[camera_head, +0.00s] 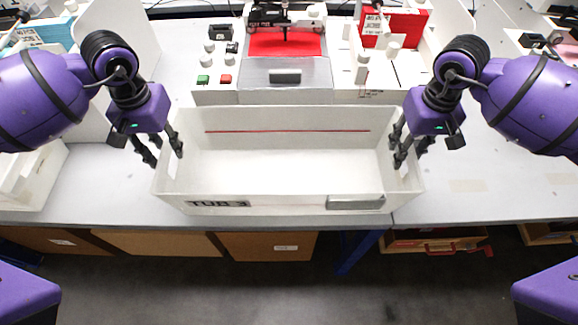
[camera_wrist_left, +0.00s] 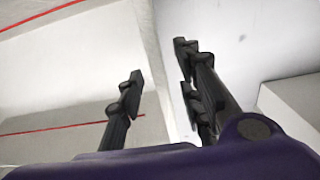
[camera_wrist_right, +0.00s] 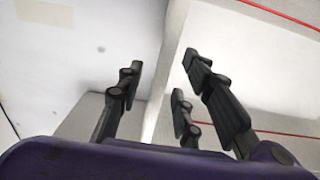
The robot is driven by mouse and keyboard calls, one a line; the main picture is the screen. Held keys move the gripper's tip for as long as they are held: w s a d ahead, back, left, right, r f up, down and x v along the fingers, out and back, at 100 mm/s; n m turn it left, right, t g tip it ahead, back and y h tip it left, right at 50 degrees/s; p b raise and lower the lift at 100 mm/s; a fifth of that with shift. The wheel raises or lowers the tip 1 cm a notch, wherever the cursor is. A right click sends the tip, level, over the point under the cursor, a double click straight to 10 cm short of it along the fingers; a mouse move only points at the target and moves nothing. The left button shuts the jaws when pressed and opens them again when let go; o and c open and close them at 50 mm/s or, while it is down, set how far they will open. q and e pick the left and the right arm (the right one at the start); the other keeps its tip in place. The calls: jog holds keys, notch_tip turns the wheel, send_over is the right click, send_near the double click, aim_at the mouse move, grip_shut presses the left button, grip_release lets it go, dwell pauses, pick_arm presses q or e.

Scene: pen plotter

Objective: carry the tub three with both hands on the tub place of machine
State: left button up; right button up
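The tub three (camera_head: 290,170) is a white open box marked "TUB 3" on its front wall. It appears empty and stands upright near the table's front edge. A slot shows in each end wall. My left gripper (camera_head: 163,153) is open at the left end wall, with fingers on either side of it; its fingers (camera_wrist_left: 160,85) also show apart in the left wrist view. My right gripper (camera_head: 407,151) is open at the right end wall in the same way; its fingers (camera_wrist_right: 160,85) are apart. The machine (camera_head: 285,75) stands behind the tub. I cannot tell which part is the tub place.
A panel with green and red buttons (camera_head: 225,79) is at the machine's left front. A red box (camera_head: 405,25) stands at the back right. A white tray (camera_head: 22,180) lies at the left. The table right of the tub is clear (camera_head: 480,195).

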pick_arm(q)
grip_shut()
pick_arm(e)
grip_shut()
pick_arm(q)
jog(key=shift+r, duration=0.15)
pick_arm(e)
jog(key=shift+r, duration=0.15)
